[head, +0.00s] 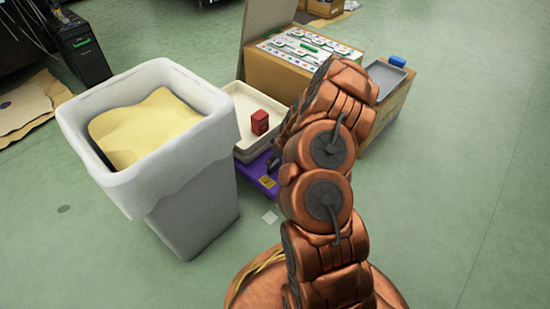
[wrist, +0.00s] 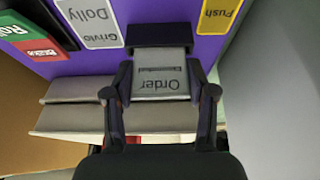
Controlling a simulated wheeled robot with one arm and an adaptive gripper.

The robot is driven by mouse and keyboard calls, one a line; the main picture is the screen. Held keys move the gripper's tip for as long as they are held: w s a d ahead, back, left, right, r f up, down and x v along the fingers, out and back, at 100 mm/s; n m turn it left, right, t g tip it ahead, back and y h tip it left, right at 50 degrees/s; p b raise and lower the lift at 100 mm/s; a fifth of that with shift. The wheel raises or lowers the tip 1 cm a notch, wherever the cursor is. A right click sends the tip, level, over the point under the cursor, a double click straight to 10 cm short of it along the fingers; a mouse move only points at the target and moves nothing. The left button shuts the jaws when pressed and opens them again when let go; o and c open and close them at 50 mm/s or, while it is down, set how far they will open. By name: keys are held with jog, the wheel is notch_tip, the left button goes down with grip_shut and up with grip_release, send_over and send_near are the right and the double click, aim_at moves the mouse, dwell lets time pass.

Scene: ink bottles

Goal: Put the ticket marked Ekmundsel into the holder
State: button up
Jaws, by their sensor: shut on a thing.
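In the wrist view a pale grey ticket (wrist: 160,90) lies between the two fingers of my gripper (wrist: 161,82), which is shut on it. It reads "Order", upside down in the picture, with a smaller line that I cannot make out, so the name Ekmundsel is not legible. The ticket's far edge meets a dark block (wrist: 160,34), which looks like the holder, on the purple dolly (wrist: 103,58). I cannot tell whether the ticket is inside the block or only against it. In the head view my arm hides the gripper and ticket.
A pale tray (head: 246,104) on the dolly holds a red box (head: 260,122). A grey bin (head: 190,205) stands close on the left. Cardboard boxes (head: 275,78) stand behind. The floor at right is clear.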

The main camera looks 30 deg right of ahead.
dwell(0.4)
jog(key=o, duration=0.9)
jog(key=shift+v, duration=5.95)
jog(key=shift+s, duration=0.1)
